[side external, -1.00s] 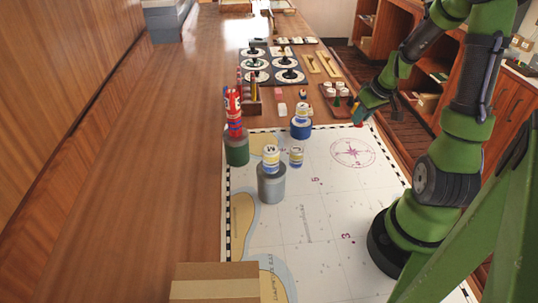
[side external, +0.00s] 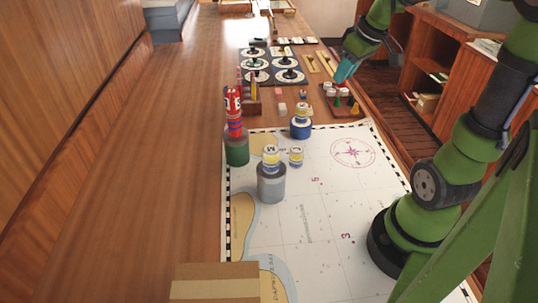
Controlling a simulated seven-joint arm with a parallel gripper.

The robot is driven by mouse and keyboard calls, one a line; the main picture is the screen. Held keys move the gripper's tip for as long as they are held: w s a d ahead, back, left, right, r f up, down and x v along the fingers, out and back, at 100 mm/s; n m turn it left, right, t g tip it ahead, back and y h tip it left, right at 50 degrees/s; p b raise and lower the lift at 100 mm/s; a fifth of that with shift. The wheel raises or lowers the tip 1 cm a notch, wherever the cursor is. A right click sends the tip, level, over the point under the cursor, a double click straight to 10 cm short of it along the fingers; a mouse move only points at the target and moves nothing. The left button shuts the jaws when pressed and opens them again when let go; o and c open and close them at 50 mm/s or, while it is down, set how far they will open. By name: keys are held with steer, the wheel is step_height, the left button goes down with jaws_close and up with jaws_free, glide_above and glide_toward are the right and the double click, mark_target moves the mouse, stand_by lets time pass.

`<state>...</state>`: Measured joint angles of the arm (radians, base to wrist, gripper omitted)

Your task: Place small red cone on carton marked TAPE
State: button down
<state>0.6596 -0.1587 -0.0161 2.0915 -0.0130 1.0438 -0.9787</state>
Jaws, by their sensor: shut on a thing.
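My gripper (side external: 343,74) is at the far right side of the table, above the small tray.
The tray (side external: 342,113) holds small cones and pale blocks. The chart (side external: 320,215) carries several cans and cylinders, including a red figure stack on a green cylinder (side external: 236,150). A rack (side external: 252,108) stands behind. The wooden table left of the chart is clear.

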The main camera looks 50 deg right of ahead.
steer(key=s+a+n+g+y, duration=0.15)
steer(key=a+n+y, duration=0.55)
steer(key=a, duration=1.9)
steer(key=s+a+n+g+h, duration=0.2)
steer(key=s+a+n+g, duration=0.1)
steer(key=s+a+n, duration=1.05)
steer(key=m, duration=0.1)
glide_above(209, 294)
steer(key=d, duration=0.2)
step_height(209, 294, down, 7)
steer(key=shift+s+a, duration=0.1)
steer(key=shift+f, duration=1.7)
